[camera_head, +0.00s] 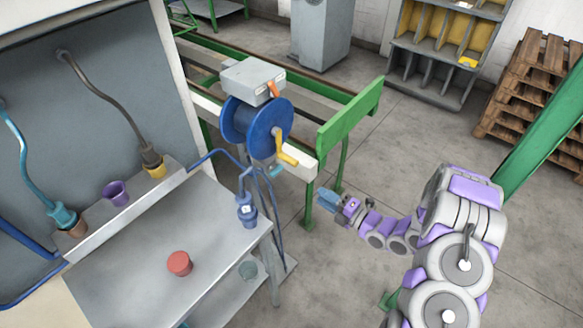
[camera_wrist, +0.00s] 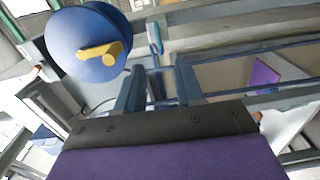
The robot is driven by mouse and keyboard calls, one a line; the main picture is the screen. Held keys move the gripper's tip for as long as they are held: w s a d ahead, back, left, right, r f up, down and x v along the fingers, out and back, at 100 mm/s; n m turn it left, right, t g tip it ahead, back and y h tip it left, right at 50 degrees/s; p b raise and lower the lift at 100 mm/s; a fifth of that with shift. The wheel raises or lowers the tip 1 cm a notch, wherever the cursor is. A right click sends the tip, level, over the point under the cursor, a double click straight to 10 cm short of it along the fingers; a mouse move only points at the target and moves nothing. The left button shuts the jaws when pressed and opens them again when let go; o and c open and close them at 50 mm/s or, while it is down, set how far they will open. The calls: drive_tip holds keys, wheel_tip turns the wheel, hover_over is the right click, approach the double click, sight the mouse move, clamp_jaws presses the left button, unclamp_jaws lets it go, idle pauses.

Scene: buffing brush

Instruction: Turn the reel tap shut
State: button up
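A blue reel (camera_head: 250,122) with a yellow crank (camera_head: 284,150) is mounted below a grey box. A small teal lever (camera_head: 278,143) sits beside the crank; it looks like the tap, but I cannot tell whether it is open or shut. In the wrist view the reel (camera_wrist: 80,35) and its crank (camera_wrist: 100,52) are at upper left, and a teal and white lever (camera_wrist: 155,38) stands beyond my fingertips. My gripper (camera_head: 328,198) is to the right of and below the reel. In the wrist view my gripper (camera_wrist: 158,72) is open, with nothing clearly held.
A blue hose hangs from the reel to a blue nozzle (camera_head: 247,210) at the bench edge. The steel bench (camera_head: 140,260) holds a red cup (camera_head: 179,263). A green rail (camera_head: 350,115) runs behind my gripper. Floor is clear around my arm.

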sight(279, 172)
drive_tip(key=b+x, duration=0.1)
drive_tip(key=x, duration=0.7)
drive_tip(key=b+x, duration=0.2)
drive_tip(key=x, duration=0.7)
drive_tip(key=shift+a+r, duration=0.15)
drive_tip(key=shift+r, duration=0.1)
drive_tip(key=shift+a+f, duration=0.1)
drive_tip(key=shift+a, duration=0.65)
drive_tip(key=shift+c, duration=0.2)
drive_tip(key=shift+a, duration=0.15)
drive_tip(key=shift+c, duration=1.5)
drive_tip(key=shift+d, duration=0.45)
clamp_jaws()
